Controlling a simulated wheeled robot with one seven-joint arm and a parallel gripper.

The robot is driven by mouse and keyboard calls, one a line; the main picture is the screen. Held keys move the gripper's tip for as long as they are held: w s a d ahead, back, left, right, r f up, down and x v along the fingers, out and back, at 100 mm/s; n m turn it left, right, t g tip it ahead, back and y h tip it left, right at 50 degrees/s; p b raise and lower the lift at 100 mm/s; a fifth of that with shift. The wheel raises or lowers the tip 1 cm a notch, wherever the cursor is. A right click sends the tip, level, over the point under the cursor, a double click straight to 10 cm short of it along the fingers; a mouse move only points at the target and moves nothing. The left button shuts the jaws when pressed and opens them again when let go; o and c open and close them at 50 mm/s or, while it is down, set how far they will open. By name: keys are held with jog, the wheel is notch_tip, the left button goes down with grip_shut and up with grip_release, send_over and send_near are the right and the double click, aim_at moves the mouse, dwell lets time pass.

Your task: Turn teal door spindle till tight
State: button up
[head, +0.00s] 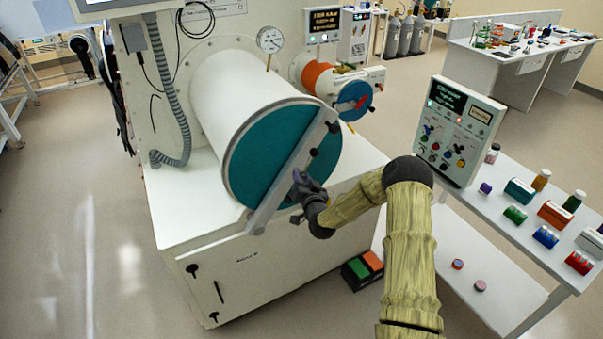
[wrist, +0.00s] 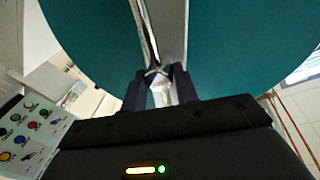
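The teal door (head: 250,165) closes the front end of the large white cylinder (head: 250,88). A pale metal bar (head: 283,182) runs slantwise across the door. My gripper (head: 303,187) is at the door's face, by the middle of the bar. In the wrist view the teal door (wrist: 235,45) fills the background and the bar (wrist: 172,30) comes down to between my dark fingers (wrist: 160,88). The fingers stand apart with a pale metal piece between them. I cannot tell whether they press on it. The spindle itself is not clearly seen; my gripper hides that part.
A smaller port with an orange band (head: 318,76) and blue door (head: 354,102) stands behind, to the right. A control panel (head: 458,130) and a white table (head: 505,240) with coloured items are at right. A green and orange pedal box (head: 363,270) lies on the floor.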

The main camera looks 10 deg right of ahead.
jog(key=shift+w, duration=0.7)
grip_shut()
